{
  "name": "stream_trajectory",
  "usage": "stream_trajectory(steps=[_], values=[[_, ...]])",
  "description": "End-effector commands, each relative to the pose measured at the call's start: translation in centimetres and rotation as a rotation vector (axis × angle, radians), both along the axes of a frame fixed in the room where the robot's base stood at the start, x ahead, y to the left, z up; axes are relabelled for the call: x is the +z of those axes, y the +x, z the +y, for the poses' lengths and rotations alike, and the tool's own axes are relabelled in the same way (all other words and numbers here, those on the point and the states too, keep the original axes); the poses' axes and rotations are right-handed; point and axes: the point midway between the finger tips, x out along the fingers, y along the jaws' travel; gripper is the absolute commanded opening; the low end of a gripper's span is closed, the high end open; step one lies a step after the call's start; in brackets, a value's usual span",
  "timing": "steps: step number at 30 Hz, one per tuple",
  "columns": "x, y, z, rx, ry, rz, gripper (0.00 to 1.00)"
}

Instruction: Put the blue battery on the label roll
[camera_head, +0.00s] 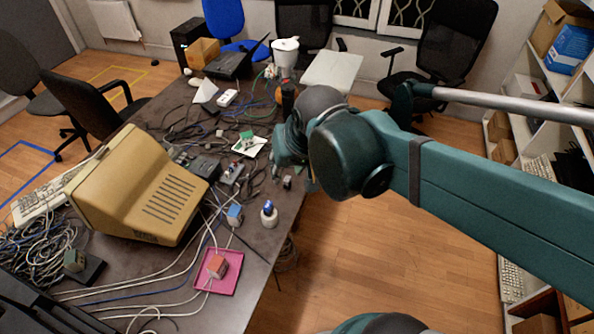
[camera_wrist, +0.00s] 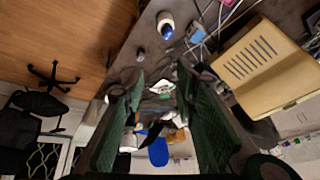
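The label roll (camera_head: 269,219) is a white roll standing near the table's right edge in the head view. The blue battery (camera_head: 268,206) is a small blue cylinder on top of it, seemingly upright. In the wrist view the label roll (camera_wrist: 164,18) and the blue battery (camera_wrist: 167,31) show at the top, beyond the fingertips. My gripper (camera_wrist: 160,76) is open, with its two green fingers apart and nothing between them. In the head view my gripper (camera_head: 291,152) is above the table's right edge, farther back than the roll and apart from it; my arm partly hides it.
A small dark object (camera_head: 287,182) stands between roll and gripper. A blue-grey box (camera_head: 234,214) with cables is left of the roll. A pink tray (camera_head: 230,286) holds a red block (camera_head: 217,266). A beige monitor (camera_head: 150,190) stands left. Cables clutter the table (camera_head: 262,245); floor is open right.

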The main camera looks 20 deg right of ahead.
Motion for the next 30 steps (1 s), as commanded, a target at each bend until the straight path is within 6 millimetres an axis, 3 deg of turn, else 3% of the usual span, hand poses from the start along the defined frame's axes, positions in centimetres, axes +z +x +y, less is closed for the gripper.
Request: stream_trajectory(steps=[13, 30], values=[[1.8, -3.6, -0.7, 0.134, -0.086, -0.125, 0.29], [2.2, -4.2, -0.8, 0.163, -0.109, -0.154, 0.29]])
